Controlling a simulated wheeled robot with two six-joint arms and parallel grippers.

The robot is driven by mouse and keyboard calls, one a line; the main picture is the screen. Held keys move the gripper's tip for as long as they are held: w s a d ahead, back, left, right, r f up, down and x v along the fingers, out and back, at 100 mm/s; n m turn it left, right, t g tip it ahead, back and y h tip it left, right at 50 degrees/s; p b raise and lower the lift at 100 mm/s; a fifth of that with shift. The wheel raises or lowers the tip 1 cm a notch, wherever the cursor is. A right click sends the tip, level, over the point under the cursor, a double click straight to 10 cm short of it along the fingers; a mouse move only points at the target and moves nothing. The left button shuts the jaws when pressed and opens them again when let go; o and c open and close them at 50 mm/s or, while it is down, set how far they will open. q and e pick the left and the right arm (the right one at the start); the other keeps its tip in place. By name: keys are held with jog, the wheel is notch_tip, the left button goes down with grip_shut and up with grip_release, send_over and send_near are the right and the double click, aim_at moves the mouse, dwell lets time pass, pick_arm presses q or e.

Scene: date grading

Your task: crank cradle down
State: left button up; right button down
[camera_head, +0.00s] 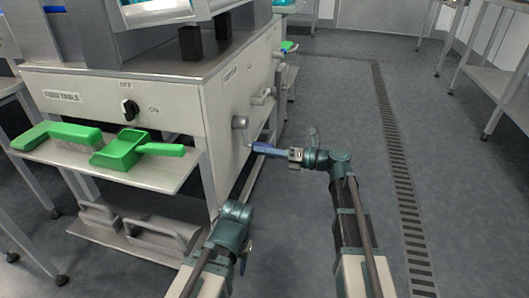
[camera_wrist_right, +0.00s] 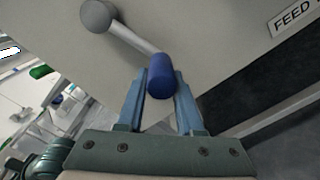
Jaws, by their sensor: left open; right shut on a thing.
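The crank has a grey hub (camera_head: 240,122) on the side of the feed table (camera_head: 170,105). In the right wrist view its hub (camera_wrist_right: 97,16) and grey arm (camera_wrist_right: 132,38) lead down to a blue handle (camera_wrist_right: 160,76). My right gripper (camera_head: 263,149) is shut on this handle, one blue finger on each side. My left gripper (camera_head: 237,226) is low in the head view, open and apart from the crank; its fingers are hard to make out. I cannot tell which part is the cradle.
A green brush (camera_head: 55,134) and green dustpan (camera_head: 120,150) lie on the front shelf (camera_head: 165,176). A black knob (camera_head: 130,109) is on the front panel. The floor (camera_head: 330,90) to the right is clear, with a drain grate (camera_head: 400,160).

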jog(key=shift+s+a+r, duration=0.1)
jog(key=shift+s+r, duration=0.1)
jog(key=shift+r, duration=0.15)
dwell(0.3)
jog(key=c, duration=0.6)
grip_release()
jog(key=shift+r, duration=0.1)
jog(key=shift+o, duration=0.2)
jog(key=shift+d, duration=0.2)
jog(key=v, duration=1.3)
jog(key=shift+d, duration=0.25)
